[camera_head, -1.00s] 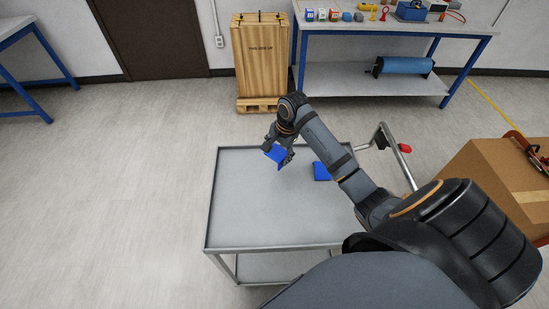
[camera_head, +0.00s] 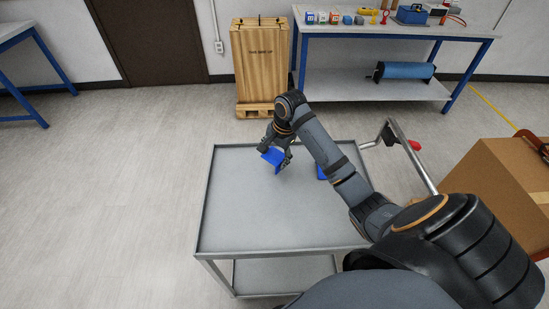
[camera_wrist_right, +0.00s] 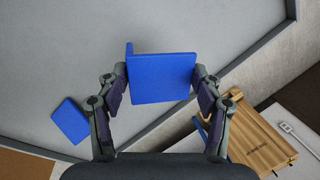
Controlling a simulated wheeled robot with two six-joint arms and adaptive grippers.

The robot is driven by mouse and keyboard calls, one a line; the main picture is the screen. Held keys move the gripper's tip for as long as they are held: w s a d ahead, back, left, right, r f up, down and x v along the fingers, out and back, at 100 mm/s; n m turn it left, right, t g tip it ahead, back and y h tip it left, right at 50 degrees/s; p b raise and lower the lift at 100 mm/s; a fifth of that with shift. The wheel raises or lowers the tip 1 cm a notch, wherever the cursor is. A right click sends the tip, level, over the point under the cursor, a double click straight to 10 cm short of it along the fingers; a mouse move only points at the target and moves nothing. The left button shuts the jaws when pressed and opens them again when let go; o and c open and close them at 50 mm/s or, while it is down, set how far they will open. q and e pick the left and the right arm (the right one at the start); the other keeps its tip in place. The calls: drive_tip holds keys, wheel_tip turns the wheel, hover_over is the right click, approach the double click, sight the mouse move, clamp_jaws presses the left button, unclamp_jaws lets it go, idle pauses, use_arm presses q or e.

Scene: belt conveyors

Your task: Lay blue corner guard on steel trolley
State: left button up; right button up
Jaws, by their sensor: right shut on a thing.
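A blue corner guard (camera_head: 272,156) is held in my right gripper (camera_head: 274,157) over the far part of the steel trolley (camera_head: 250,205). In the right wrist view the corner guard (camera_wrist_right: 162,78) sits between the two fingers of my right gripper (camera_wrist_right: 160,85), with its short flange at the upper left. The trolley's grey top (camera_wrist_right: 60,40) lies beneath it; I cannot tell whether they touch. A second blue piece (camera_head: 322,172) lies on the trolley top, partly hidden by my right arm. It also shows in the right wrist view (camera_wrist_right: 71,121). My left gripper is out of view.
A wooden crate (camera_head: 261,65) stands on the floor behind the trolley. A workbench (camera_head: 385,30) with several small items is at the back. A cardboard box (camera_head: 500,185) is at the right. The trolley's handle (camera_head: 412,160) rises on its right. The near left trolley top is clear.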

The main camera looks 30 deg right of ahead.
sight(279, 158)
drive_tip(key=shift+f+p, duration=0.45)
drive_tip(key=shift+f, duration=0.15)
drive_tip(key=o, duration=1.5)
drive_tip(key=shift+r+b, duration=0.2)
drive_tip(key=shift+b, duration=0.25)
drive_tip(key=v, duration=0.8)
drive_tip(key=shift+w, duration=0.1)
drive_tip(key=p+v, duration=0.2)
drive_tip(key=v, duration=0.3)
